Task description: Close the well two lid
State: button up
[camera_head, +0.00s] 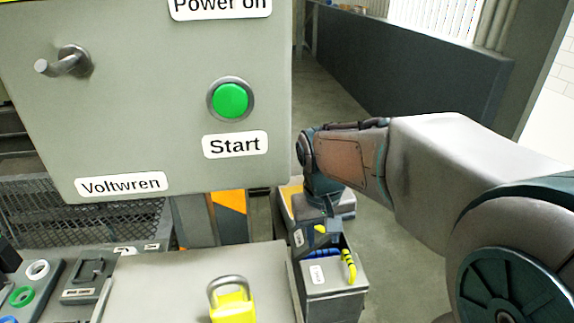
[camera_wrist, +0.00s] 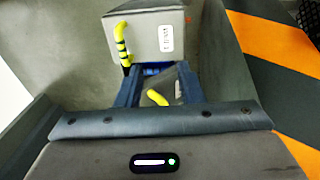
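A grey well box (camera_head: 333,291) with a white label stands at lower right of centre in the head view. It has a yellow-and-black handle (camera_head: 349,264) and a dark blue opening. The same box (camera_wrist: 147,36) and handle (camera_wrist: 120,42) show at the top of the wrist view. Nearer my gripper is a grey, tilted-looking lid (camera_wrist: 180,84) with a short yellow handle (camera_wrist: 157,97). My gripper (camera_wrist: 158,86) points down over it, its dark blue fingers apart on either side of the yellow handle. Contact cannot be told. The labels are too small to read.
A control panel (camera_head: 170,120) with a green Start button (camera_head: 231,100) hangs at left. A yellow padlock (camera_head: 231,300) stands on the bench (camera_head: 160,285) left of the wells. An orange-and-black striped area (camera_wrist: 270,45) lies at right in the wrist view.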

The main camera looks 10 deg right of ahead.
jog(key=w+a+r+h+p, duration=0.25)
jog(key=w+r+p, duration=0.35)
jog(key=w+r, duration=0.45)
jog(key=shift+g+y, duration=0.3)
jog(key=shift+y, duration=0.15)
jog(key=b+x, duration=0.1)
jog(key=x, duration=0.3)
jog(key=b+x, duration=0.1)
jog(key=x, duration=0.4)
jog(key=w+b+x, duration=0.1)
jog(key=x, duration=0.3)
jog(key=shift+a+f, duration=0.15)
jog(key=shift+f, duration=0.25)
grip_shut()
